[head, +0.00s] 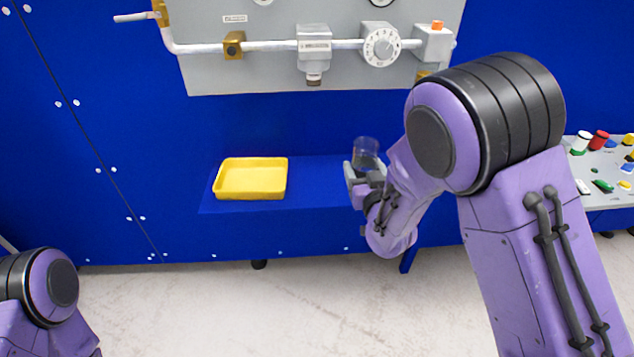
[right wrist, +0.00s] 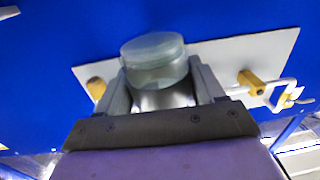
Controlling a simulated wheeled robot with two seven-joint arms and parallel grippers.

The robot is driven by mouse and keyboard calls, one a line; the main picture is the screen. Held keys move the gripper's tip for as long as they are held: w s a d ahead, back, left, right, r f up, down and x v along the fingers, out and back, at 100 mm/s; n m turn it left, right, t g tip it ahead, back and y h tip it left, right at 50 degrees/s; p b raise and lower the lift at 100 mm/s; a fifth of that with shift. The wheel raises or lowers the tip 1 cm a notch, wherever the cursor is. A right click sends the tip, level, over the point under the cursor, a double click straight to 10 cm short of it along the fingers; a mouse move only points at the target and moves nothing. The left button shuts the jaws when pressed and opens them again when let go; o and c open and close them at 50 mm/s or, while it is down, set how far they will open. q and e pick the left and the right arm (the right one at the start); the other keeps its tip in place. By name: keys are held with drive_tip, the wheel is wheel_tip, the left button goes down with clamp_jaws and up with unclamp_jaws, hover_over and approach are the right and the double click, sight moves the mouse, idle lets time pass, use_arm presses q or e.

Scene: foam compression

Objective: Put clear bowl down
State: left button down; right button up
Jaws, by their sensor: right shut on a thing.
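The clear bowl (head: 366,152) is a small see-through vessel in my right gripper (head: 365,172). The right gripper is shut on it, at the right part of the blue shelf in the head view. In the right wrist view the bowl (right wrist: 155,62) sits between the two grey fingers (right wrist: 160,85), its round rim pointing away from the wrist. The arm hides the shelf below the bowl, so I cannot tell whether the bowl touches it. My left gripper is not in view; only part of my left arm shows at the lower left.
A yellow tray (head: 251,194) stands on the blue shelf (head: 318,190), left of the right gripper. Bare shelf lies between them. A grey panel (head: 270,78) with pipe, valve and dial is on the wall above. A grey control board (head: 608,175) with coloured knobs is at the right.

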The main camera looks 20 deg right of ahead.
drive_tip(key=shift+m+h, duration=0.4)
drive_tip(key=shift+h, duration=0.1)
drive_tip(key=w+d+f, duration=0.3)
drive_tip(key=d, duration=0.1)
drive_tip(key=w+d+f, duration=0.3)
drive_tip(key=d, duration=0.2)
drive_tip(key=w+d+f, duration=0.3)
drive_tip(key=d, duration=0.1)
drive_tip(key=shift+w+d+p, duration=0.2)
drive_tip(key=shift+w+p, duration=0.1)
drive_tip(key=shift+w, duration=0.1)
wheel_tip(320, 180, down, 3)
drive_tip(key=shift+r, duration=0.15)
drive_tip(key=shift+a, duration=0.1)
drive_tip(key=o, duration=1.4)
